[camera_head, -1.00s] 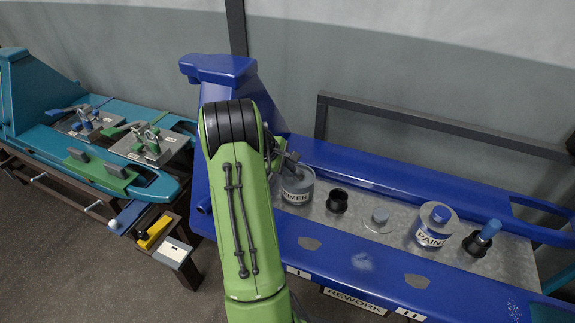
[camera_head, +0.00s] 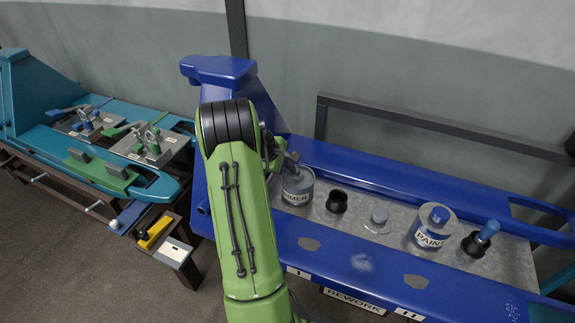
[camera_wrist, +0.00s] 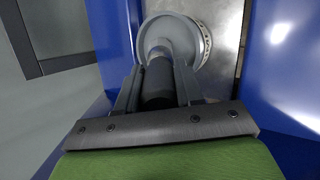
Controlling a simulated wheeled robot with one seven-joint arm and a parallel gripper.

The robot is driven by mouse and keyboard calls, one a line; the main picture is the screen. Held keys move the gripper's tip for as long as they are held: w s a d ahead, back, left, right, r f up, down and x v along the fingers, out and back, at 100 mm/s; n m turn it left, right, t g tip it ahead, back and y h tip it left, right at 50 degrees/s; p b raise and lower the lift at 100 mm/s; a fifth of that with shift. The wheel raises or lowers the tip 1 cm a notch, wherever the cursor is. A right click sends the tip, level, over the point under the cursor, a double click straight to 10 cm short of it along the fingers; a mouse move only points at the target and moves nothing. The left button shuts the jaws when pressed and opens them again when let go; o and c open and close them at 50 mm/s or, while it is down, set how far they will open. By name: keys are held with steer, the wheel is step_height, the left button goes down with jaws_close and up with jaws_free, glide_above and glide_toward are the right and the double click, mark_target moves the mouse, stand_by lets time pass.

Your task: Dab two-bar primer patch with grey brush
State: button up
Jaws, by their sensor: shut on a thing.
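My gripper (camera_wrist: 157,88) is shut on the dark handle of the grey brush (camera_wrist: 157,82). The brush points into the open grey primer can (camera_wrist: 196,28), its head down inside the can's mouth. How deep it sits is hard to tell. In the head view the primer can (camera_head: 297,190) stands on the metal tray, with my gripper (camera_head: 285,160) over it, partly hidden by my arm. The two-bar primer patch (camera_head: 417,281) is a grey spot on the blue front rail, above the "II" label (camera_head: 409,314).
A grey patch (camera_head: 309,243) sits above the "I" label (camera_head: 298,272); a pale spot (camera_head: 362,262) lies between the patches.

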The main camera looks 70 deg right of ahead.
step_height(320, 180, up, 7)
steer(key=p, duration=0.5)
steer(key=shift+f, duration=0.2)
